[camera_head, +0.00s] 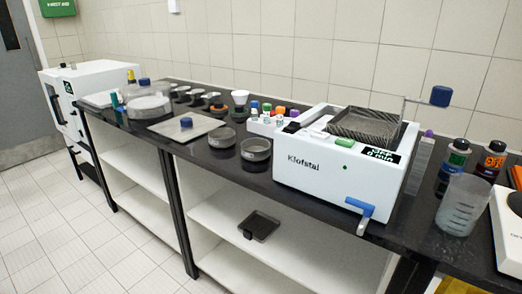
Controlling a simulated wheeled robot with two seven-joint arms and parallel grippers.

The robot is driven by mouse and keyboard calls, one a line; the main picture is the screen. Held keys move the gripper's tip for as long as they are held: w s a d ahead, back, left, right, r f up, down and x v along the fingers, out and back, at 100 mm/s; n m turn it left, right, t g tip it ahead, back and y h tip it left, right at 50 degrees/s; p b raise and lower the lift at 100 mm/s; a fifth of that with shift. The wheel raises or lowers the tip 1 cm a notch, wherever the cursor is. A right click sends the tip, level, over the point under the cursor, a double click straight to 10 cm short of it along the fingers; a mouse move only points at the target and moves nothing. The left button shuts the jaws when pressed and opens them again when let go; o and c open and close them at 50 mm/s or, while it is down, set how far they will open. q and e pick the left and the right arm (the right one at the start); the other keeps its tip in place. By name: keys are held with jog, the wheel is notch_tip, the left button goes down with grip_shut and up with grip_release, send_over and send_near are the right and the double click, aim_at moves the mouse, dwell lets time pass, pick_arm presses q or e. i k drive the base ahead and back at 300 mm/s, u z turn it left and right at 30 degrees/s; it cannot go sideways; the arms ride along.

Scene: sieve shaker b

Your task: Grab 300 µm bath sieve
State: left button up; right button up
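Two round, grey-rimmed sieve-like dishes stand side by side on the black bench: one (222,138) beside a flat light-grey plate, the other (256,150) closer to the white Klofstal bath (330,172). A dark rectangular mesh basket (366,127) sits in the top of the bath. No size label can be read, so I cannot tell which is the 300 µm sieve. Neither of my grippers can be made out in this view.
The plate (184,130) bears a blue-knobbed item. A blue-handled tap (359,210) juts from the bath's front. A clear beaker (463,205) and dark bottles (455,162) stand at right. A dark tray (260,226) lies on the lower shelf. The floor in front is clear.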

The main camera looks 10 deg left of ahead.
aim_at(252, 149)
jog(key=u, duration=2.35)
jog(key=i, duration=2.6)
jog(key=z, duration=2)
